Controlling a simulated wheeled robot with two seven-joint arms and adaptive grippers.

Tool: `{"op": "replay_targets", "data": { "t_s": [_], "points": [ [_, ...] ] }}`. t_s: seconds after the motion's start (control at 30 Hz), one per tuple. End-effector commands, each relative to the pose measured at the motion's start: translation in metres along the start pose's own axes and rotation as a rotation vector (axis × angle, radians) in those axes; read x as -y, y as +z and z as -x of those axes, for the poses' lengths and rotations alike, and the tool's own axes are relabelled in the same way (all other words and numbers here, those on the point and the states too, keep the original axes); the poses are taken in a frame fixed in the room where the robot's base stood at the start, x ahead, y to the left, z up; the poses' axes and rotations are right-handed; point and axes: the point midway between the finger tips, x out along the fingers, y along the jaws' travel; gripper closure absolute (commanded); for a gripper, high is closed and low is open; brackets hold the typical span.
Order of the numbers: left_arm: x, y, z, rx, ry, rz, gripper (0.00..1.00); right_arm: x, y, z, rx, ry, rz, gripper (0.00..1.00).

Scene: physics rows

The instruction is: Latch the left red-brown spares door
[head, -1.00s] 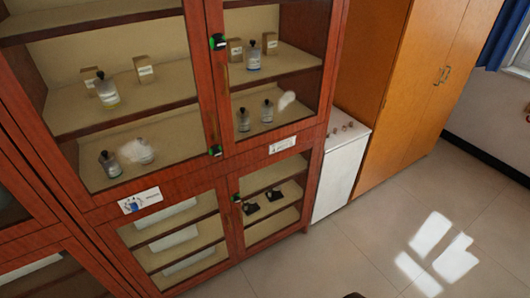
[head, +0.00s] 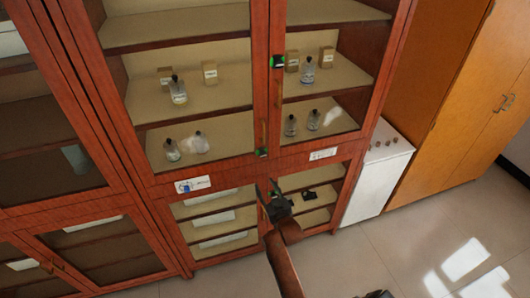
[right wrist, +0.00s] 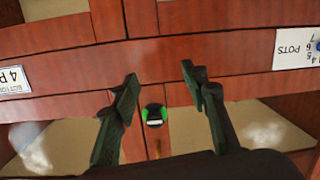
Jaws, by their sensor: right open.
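The red-brown cabinet (head: 262,172) has glazed double doors above and below a rail; they look closed. I cannot read which is the spares door. A black and green latch (head: 262,153) sits at the bottom of the upper doors' meeting line, another (head: 278,62) higher up. My right gripper (head: 267,188) is open and empty in front of the lower doors' meeting line, hiding part of it. In the right wrist view a latch (right wrist: 154,115) shows between the open fingers (right wrist: 160,73), apart from them. My left gripper is out of view.
Bottles and small boxes stand on the shelves behind the glass. Another glazed red-brown cabinet (head: 65,225) adjoins at left. A low white unit (head: 375,180) and an orange-brown wardrobe (head: 460,120) stand at right. The floor (head: 370,260) in front is clear.

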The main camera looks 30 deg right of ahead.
Motion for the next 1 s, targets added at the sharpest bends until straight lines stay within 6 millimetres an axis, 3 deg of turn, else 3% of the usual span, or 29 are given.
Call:
{"op": "replay_targets", "data": {
  "t_s": [0.03, 0.1, 0.23, 0.37, 0.7, 1.0],
  "points": [
    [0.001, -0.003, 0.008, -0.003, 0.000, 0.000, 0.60, -0.011, -0.035, 0.003, -0.042, 0.020, -0.004, 0.59],
    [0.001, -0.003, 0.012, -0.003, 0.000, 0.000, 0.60, -0.022, -0.066, 0.007, -0.085, 0.041, -0.005, 0.59],
    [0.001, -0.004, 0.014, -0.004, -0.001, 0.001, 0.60, -0.033, -0.093, 0.010, -0.123, 0.061, -0.006, 0.59],
    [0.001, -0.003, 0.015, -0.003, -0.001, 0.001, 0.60, -0.035, -0.099, -0.001, -0.131, 0.064, -0.006, 0.59],
    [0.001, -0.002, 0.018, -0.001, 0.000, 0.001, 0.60, -0.038, -0.104, -0.052, -0.128, 0.064, -0.005, 0.59],
    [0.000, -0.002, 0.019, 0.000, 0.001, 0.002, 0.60, -0.039, -0.105, -0.066, -0.128, 0.063, -0.005, 0.59]
  ]
}}
